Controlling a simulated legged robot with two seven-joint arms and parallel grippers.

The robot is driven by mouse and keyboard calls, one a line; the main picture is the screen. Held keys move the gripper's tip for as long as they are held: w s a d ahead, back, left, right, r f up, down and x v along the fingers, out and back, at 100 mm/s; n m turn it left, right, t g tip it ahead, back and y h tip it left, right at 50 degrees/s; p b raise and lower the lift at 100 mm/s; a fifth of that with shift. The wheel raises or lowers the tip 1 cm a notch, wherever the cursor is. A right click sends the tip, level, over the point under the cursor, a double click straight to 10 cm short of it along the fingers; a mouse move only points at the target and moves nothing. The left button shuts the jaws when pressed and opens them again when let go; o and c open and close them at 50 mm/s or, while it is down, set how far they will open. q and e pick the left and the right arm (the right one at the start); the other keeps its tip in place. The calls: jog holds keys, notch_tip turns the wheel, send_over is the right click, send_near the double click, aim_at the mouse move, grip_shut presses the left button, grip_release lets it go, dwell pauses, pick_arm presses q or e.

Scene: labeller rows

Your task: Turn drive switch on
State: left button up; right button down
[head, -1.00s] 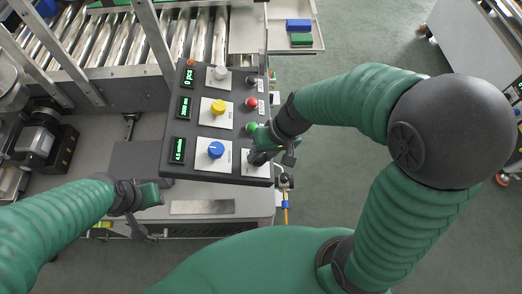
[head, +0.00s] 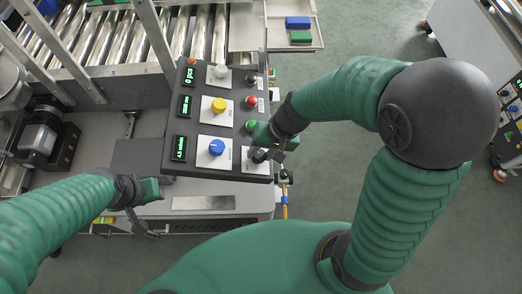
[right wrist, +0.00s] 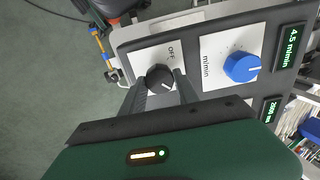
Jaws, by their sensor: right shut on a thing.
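The drive switch is a black rotary knob (right wrist: 160,77) on a white plate (right wrist: 143,60) marked OFF, at the panel's near right corner. In the head view the knob (head: 258,156) is partly covered by my gripper. My right gripper (right wrist: 160,88) is shut on it, with one dark finger on each side; it also shows in the head view (head: 264,149). A light pointer mark shows on the knob, but I cannot tell its exact setting. My left gripper (head: 150,192) hangs left of the panel, apart from it; its jaw gap is unclear.
The dark control panel (head: 206,119) also carries a blue knob (head: 216,147), a yellow knob (head: 218,105), a grey knob (head: 221,72), a green button (head: 251,126), a red button (head: 251,100) and green displays. The blue knob sits close beside the switch. A roller conveyor (head: 200,30) lies behind.

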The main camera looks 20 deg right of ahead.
jog(key=c, duration=1.2)
grip_release()
jog(key=shift+w+d+r, duration=0.1)
jog(key=shift+w, duration=0.1)
jog(key=o, duration=0.3)
jog(key=shift+s, duration=0.1)
jog(key=p+v, duration=0.2)
jog(key=v, duration=1.4)
jog(key=shift+d+r+p, duration=0.2)
jog(key=shift+p, duration=0.2)
jog(key=shift+f, duration=0.1)
notch_tip(320, 180, down, 12)
jog(key=s+d+n+t+h, duration=0.1)
jog(key=d+n+h, duration=0.1)
jog(key=n+h, duration=0.1)
jog(key=shift+s+d+h, duration=0.25)
jog(key=shift+s+h, duration=0.05)
jog(key=shift+s, duration=0.05)
